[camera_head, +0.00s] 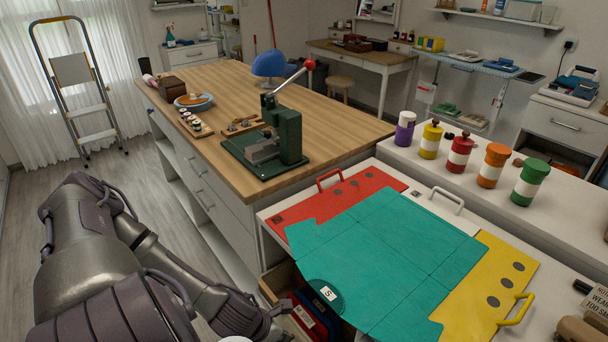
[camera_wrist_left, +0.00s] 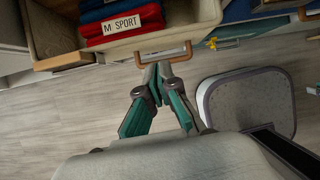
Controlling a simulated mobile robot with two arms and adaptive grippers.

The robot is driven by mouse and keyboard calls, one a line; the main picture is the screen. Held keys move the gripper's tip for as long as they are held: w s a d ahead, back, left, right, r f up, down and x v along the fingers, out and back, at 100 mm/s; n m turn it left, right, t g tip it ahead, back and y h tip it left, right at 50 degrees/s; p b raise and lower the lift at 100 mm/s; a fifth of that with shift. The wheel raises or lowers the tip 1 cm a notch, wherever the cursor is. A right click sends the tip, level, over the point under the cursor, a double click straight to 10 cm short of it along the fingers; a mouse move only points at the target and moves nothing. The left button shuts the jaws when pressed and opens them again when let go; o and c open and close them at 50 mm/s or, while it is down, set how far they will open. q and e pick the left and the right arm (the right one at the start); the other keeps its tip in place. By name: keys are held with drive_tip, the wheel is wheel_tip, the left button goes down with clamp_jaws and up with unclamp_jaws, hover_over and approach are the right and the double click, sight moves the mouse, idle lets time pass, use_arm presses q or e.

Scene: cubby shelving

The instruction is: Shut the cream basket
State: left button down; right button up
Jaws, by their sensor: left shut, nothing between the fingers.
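The cream basket (camera_wrist_left: 110,45) is pulled out and shows at the top of the left wrist view, with a tan handle (camera_wrist_left: 164,55) on its front. Red and blue folded clothes (camera_wrist_left: 125,22) lie in it, with a label reading "M SPORT". In the head view the basket (camera_head: 284,283) juts out below the worktable, partly hidden by my left arm. My left gripper (camera_wrist_left: 157,70) is shut and empty, its fingertips just at or below the handle. I cannot tell whether they touch it. My right gripper is not in view.
Another bin with a yellow-tagged handle (camera_wrist_left: 225,43) is to the right of the basket in the wrist view. A teal sheet (camera_head: 380,255) and red and yellow boards cover the worktable. A wooden bench (camera_head: 330,130) adjoins it.

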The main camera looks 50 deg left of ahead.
use_arm(q)
drive_tip(key=shift+m+g, duration=0.5)
drive_tip(key=x, duration=0.5)
drive_tip(key=a+x, duration=0.1)
drive_tip(key=x, duration=0.2)
drive_tip(key=shift+w+f, duration=0.2)
drive_tip(key=shift+w, duration=0.65)
